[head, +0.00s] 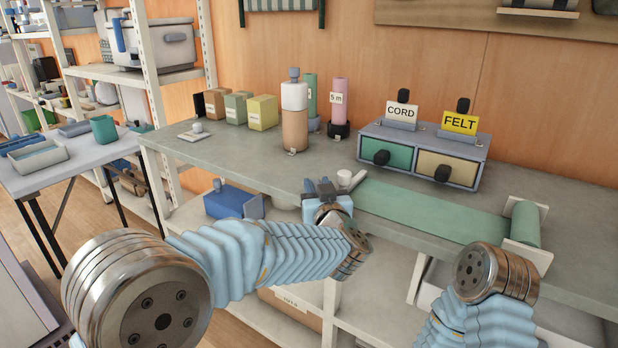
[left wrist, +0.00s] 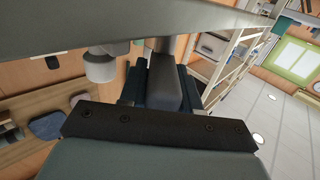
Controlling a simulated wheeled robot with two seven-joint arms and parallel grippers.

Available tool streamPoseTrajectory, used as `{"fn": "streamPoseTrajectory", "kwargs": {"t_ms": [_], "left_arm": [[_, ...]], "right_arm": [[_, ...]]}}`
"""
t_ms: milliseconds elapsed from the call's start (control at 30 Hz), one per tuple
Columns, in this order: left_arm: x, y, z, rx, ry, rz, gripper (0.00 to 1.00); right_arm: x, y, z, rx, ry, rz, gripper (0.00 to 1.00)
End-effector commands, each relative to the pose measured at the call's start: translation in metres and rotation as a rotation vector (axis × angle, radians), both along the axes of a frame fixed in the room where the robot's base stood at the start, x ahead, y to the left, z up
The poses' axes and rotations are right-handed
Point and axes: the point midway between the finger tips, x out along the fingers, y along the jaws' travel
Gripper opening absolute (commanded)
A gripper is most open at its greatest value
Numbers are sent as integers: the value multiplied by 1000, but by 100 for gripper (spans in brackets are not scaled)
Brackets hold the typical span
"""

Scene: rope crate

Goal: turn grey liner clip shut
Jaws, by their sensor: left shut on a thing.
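My left gripper (head: 322,188) is at the front edge of the workbench, beside the near end of the green strip. The left wrist view shows its dark fingers (left wrist: 160,88) shut on a grey, lever-like piece (left wrist: 164,78), which looks like the grey liner clip. In the head view the fingers and wrist mostly hide this piece, so I cannot tell its turn angle. A pale round knob-like part (head: 348,180) stands just right of the fingers; a pale cylinder also shows in the wrist view (left wrist: 99,66). My right arm is at the lower right, its gripper out of sight.
The green strip (head: 430,208) runs along the bench (head: 250,155) to a roll (head: 525,224) at right. A drawer unit (head: 420,158) with CORD and FELT signs stands behind. Bottles and small boxes (head: 262,112) stand at the back left. A blue bin (head: 233,202) sits below.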

Motion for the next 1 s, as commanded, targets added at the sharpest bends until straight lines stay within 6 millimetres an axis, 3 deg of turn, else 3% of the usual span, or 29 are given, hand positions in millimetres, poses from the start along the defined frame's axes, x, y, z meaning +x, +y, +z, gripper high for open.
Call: {"fn": "streamPoseTrajectory", "kwargs": {"t_ms": [133, 500, 1000], "left_arm": [[0, -10, -1, 1, 0, 114, 0], [0, -11, -1, 0, -1, 342, 0], [1, -10, -1, 0, -1, 419, 0]], "right_arm": [[0, 0, 3, 0, 1, 1, 100], [0, 0, 3, 0, 1, 0, 100], [0, 0, 3, 0, 1, 0, 100]]}}
